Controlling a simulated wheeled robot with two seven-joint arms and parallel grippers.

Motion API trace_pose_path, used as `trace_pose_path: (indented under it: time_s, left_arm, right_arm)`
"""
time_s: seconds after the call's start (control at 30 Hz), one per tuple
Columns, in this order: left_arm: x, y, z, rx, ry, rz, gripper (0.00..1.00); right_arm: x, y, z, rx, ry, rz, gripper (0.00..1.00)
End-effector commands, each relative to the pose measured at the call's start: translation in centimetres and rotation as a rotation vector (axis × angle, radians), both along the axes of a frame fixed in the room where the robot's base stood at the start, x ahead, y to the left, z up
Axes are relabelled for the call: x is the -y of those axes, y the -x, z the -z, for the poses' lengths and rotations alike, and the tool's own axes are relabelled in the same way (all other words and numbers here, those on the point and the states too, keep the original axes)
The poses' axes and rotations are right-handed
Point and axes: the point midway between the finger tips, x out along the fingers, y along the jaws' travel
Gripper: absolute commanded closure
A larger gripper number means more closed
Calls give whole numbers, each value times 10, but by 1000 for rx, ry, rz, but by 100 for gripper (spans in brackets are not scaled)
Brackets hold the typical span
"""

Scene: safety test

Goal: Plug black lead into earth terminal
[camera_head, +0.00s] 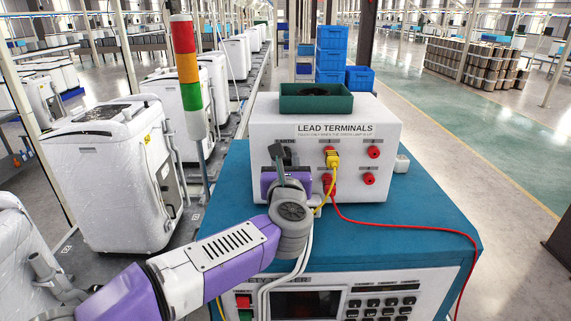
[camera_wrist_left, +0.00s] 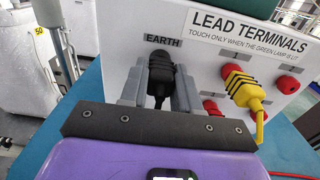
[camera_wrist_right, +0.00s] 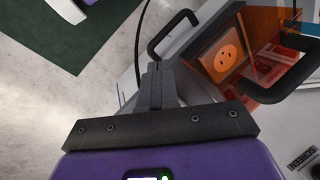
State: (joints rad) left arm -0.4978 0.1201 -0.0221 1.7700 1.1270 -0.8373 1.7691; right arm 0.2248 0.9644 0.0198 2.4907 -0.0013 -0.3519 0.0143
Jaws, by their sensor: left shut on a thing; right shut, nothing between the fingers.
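The black lead's plug (camera_wrist_left: 160,78) is between the fingers of my left gripper (camera_wrist_left: 160,88), directly below the EARTH label on the white LEAD TERMINALS box (camera_head: 267,118). Its front end meets the panel there. The earth terminal is hidden behind it, so I cannot tell how deep the plug sits. In the head view my left gripper (camera_head: 281,160) hides most of the plug. My right gripper (camera_wrist_right: 157,82) is shut and empty, seen only in the right wrist view.
A yellow plug (camera_head: 332,159) and a red plug (camera_head: 329,184) sit in other terminals. Red sockets (camera_head: 374,152) are at right. A green tray (camera_head: 316,99) tops the box. A red-orange-green signal tower (camera_head: 187,75) stands left.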

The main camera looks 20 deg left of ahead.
Motion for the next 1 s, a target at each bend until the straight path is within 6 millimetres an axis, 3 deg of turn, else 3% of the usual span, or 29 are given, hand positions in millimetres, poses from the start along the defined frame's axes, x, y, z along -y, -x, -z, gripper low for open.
trace_pose_path:
  time_s: [0.03,0.07,0.27,0.57,1.0]
  left_arm:
    - [0,-1,0,0,0,-1,100]
    - [-1,-2,0,0,-1,0,67]
    - [0,-1,0,0,0,0,39]
    - [0,1,0,1,0,0,39]
    - [18,62,1,1,1,2,39]
  right_arm:
    - [0,0,0,0,0,0,100]
    - [0,0,0,0,0,0,100]
    - [0,0,0,0,0,0,100]
    - [0,0,1,0,0,0,100]
    - [0,0,15,0,0,0,100]
